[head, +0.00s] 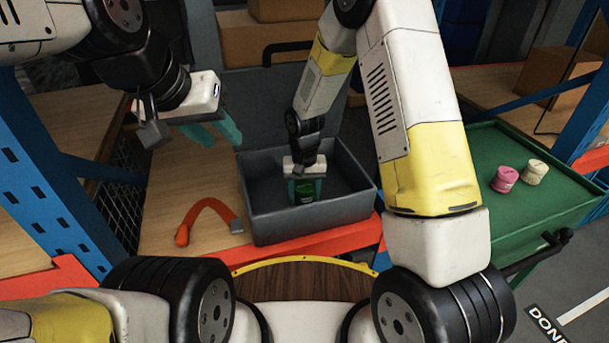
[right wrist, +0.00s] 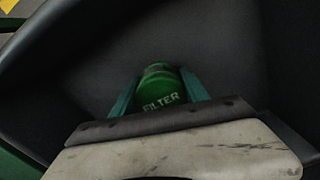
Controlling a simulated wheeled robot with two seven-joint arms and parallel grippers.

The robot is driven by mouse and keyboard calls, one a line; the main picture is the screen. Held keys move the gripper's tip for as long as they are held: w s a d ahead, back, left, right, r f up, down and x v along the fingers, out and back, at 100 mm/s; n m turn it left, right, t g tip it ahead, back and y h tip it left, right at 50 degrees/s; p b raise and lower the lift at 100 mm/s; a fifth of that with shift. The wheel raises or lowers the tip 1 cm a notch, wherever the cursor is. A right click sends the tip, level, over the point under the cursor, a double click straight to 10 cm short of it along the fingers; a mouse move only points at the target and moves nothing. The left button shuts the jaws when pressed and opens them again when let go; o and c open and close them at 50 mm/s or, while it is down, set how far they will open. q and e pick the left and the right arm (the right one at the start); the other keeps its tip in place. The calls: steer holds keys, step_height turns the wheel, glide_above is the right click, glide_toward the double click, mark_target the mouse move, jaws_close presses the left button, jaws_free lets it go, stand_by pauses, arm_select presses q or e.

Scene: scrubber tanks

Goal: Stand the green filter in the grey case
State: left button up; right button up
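The grey case (head: 312,220) stands open on the shelf, its lid raised behind it. The green filter (head: 304,196) is inside the case's outline, low near the front wall, between the fingers of my right gripper (head: 305,190). In the right wrist view the green filter (right wrist: 160,90), marked FILTER, has a teal finger against each side, so my right gripper (right wrist: 160,95) looks shut on it. It looks roughly upright; whether its base touches the case floor is hidden. My left gripper (head: 212,132) is empty, fingers apart, above the shelf left of the case.
An orange-and-grey strap or tool (head: 207,215) lies on the wooden shelf left of the case. A green cart (head: 535,215) at the right carries a pink item (head: 504,179) and a cream item (head: 535,172). Blue rack posts (head: 45,190) flank the shelf.

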mark_target(305, 186)
steer(key=o, duration=0.4)
step_height(305, 186, up, 12)
steer(key=shift+f, duration=0.1)
steer(key=s+d+r+t, duration=0.1)
steer(key=d+r, duration=0.1)
steer(key=r, duration=0.2)
steer(key=s+d+r, duration=0.2)
steer(key=d+r, duration=0.1)
steer(key=r, duration=0.2)
steer(key=s+d+r+t, duration=0.1)
steer(key=s+d+r, duration=0.2)
steer(key=s+r, duration=0.1)
steer(key=s+d+r+t+y, duration=0.1)
steer(key=s+d+r+t, duration=0.1)
steer(key=s, duration=0.5)
steer(key=s+d+r+t+y, duration=0.1)
steer(key=s+d+r+t, duration=0.1)
steer(key=s+d+r, duration=0.2)
steer(key=shift+s+v, duration=0.25)
steer(key=shift+v, duration=0.9)
steer(key=shift+a+f, duration=0.1)
steer(key=shift+f, duration=0.05)
